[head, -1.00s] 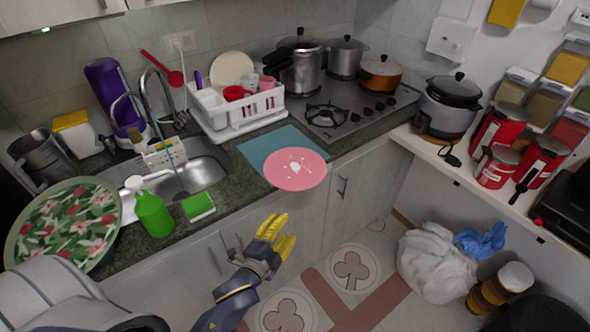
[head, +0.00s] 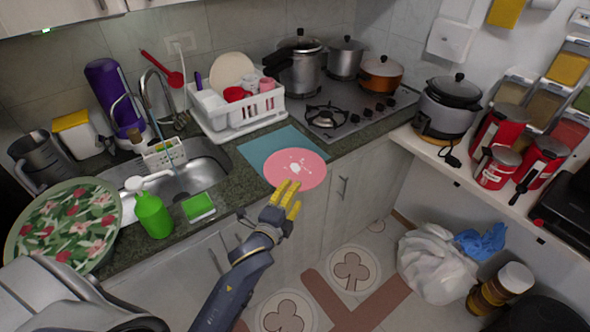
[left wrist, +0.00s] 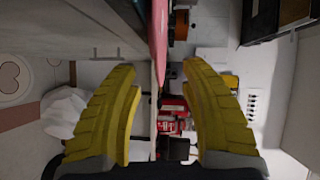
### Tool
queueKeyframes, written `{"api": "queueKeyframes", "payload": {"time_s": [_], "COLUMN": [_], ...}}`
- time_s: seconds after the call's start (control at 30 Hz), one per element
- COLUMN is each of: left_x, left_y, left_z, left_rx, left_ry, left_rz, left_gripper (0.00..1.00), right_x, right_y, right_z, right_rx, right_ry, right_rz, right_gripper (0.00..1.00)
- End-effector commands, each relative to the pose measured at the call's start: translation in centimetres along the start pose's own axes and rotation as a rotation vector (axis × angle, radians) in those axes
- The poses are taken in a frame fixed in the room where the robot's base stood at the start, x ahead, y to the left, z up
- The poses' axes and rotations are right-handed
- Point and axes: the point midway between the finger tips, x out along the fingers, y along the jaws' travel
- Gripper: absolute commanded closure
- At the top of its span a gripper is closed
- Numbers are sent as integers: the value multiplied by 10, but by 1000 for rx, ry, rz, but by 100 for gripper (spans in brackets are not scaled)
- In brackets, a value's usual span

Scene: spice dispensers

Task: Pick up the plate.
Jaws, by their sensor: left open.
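The pink plate (head: 290,170) with white marks in its middle lies flat on the countertop, partly on a teal mat (head: 268,148), and juts past the counter's front edge. In the left wrist view the plate (left wrist: 160,40) shows edge-on as a thin pink strip. My left gripper (head: 287,198) is open and empty, with yellow fingers, at the plate's near rim. In the left wrist view the fingers (left wrist: 160,75) stand apart, with the plate's edge lying ahead between them. I cannot tell whether they touch it. My right gripper is not in view.
A white dish rack (head: 240,125) stands behind the mat, and a gas stove (head: 345,110) is to the right. The sink, green soap bottle (head: 153,215), green sponge (head: 198,207) and large floral plate (head: 62,225) are at left. Space before the cabinets is free.

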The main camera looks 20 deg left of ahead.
Motion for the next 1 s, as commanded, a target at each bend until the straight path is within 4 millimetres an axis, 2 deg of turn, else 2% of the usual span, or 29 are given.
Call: {"api": "queueKeyframes", "payload": {"time_s": [0.03, 0.2, 0.47, 0.8, 1.0], "left_x": [9, 27, 37, 76, 87], "left_y": [-1, 0, 0, 3, 3], "left_z": [0, 0, 0, -1, -1], "left_rx": [-1, -1, -1, -1, -2], "left_ry": [0, 0, 0, 0, 0], "left_rz": [-2, 0, 1, 0, 1], "left_gripper": [56, 56, 56, 56, 56], "right_x": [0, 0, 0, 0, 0], "right_y": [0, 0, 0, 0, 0], "right_z": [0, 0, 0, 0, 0], "right_rx": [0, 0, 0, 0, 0], "right_ry": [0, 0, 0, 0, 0], "right_rz": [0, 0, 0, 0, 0], "right_gripper": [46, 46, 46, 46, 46]}}
